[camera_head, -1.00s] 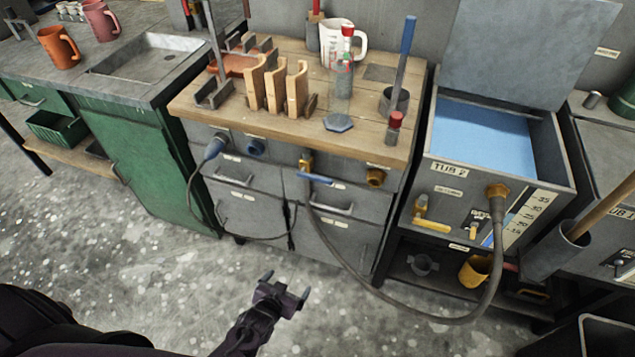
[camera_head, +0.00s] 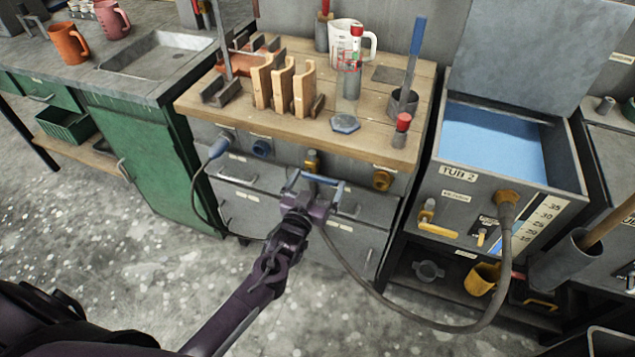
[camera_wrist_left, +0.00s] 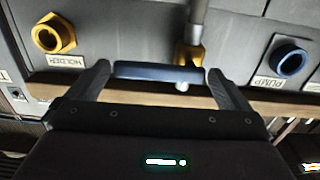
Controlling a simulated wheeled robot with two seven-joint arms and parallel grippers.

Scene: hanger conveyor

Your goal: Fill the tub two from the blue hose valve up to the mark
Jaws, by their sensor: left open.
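Tub two (camera_head: 500,172), a grey box labelled TUB 2 with its lid raised, holds blue water at the right of the head view. A scale strip (camera_head: 541,219) is on its front. The blue hose valve (camera_wrist_left: 160,72) has a blue bar handle by a brass fitting (camera_wrist_left: 190,52) on the bench front. A grey hose (camera_head: 385,300) runs from the bench front to a brass coupling (camera_head: 508,198) on the tub. My left gripper (camera_head: 315,181) is open, its fingers at either end of the blue handle. The wrist view (camera_wrist_left: 160,80) shows this too. My right gripper is not in view.
Brass holder port (camera_head: 382,180) and blue pump port (camera_head: 261,148) flank the valve. A yellow-handled valve (camera_head: 437,229) is on the tub front. A yellow mug (camera_head: 482,278) stands on the shelf below. Wooden blocks, a jug and a glass cylinder crowd the bench top (camera_head: 290,128).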

